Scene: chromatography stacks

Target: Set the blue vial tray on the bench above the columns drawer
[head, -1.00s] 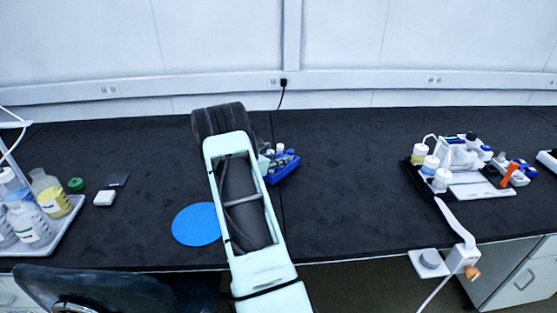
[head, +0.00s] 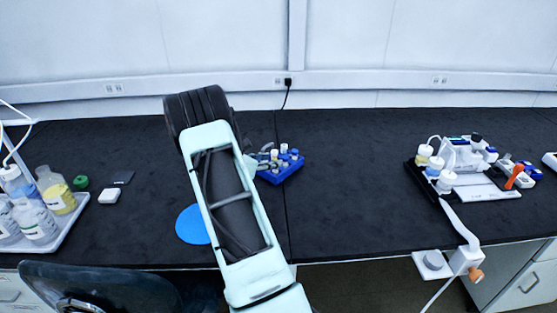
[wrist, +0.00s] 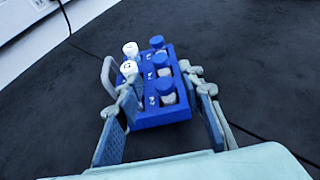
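The blue vial tray (head: 283,174) stands on the black bench, just right of my gripper in the head view. It holds several vials with blue or white caps. In the wrist view the tray (wrist: 161,119) lies ahead, with its near part between the two spread fingers of my gripper (wrist: 165,90). The fingers are apart, and I see no clear grip on the tray. In the head view my arm hides most of the gripper. A drawer front (head: 528,284) shows under the bench at the far right; no columns label is readable.
A blue disc (head: 192,225) lies on the bench left of my arm. A tray with bottles (head: 62,231) stands at the far left, and a rack of equipment (head: 462,170) at the right. The bench between the blue tray and that rack is clear.

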